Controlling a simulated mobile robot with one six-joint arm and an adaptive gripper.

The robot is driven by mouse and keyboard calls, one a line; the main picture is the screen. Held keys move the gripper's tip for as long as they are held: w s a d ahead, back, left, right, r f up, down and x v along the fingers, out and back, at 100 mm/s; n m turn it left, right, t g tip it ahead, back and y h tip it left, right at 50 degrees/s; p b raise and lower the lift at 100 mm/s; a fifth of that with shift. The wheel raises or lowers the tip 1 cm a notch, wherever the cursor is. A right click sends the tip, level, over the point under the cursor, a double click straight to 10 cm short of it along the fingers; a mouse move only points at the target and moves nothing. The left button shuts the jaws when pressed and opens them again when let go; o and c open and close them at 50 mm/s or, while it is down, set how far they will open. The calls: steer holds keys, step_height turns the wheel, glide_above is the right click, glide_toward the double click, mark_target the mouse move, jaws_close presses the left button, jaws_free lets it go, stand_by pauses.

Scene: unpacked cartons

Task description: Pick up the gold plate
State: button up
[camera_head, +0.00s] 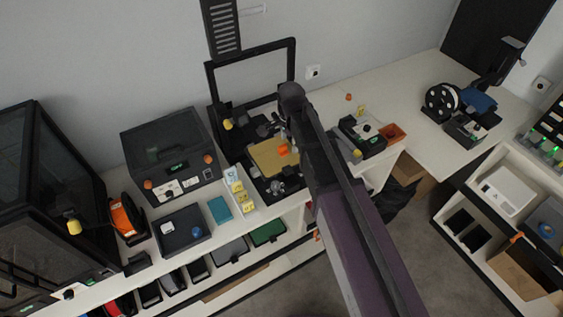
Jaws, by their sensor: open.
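The gold plate (262,162) lies flat on the bed of a black open-frame printer on the long white bench. A small orange piece (283,150) sits on its right part. My dark arm comes up from the bottom of the view, and its near link hides what is just right of the printer. My gripper (283,133) shows small and dark below the arm's far end, at the plate's back right edge. It is open, with nothing seen between its fingers. I cannot tell whether it touches the plate.
The printer's upright frame (251,62) stands behind the plate. A closed dark printer (170,155) and a white tray of yellow items (240,192) are to the left.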

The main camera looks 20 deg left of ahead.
steer(key=b, duration=0.9)
glide_above(288, 168)
steer(key=shift+d+f, duration=0.1)
steer(key=shift+f, duration=4.2)
steer(key=shift+f, duration=0.1)
steer(key=shift+f+b, duration=2.35)
steer(key=shift+f, duration=0.15)
jaws_close()
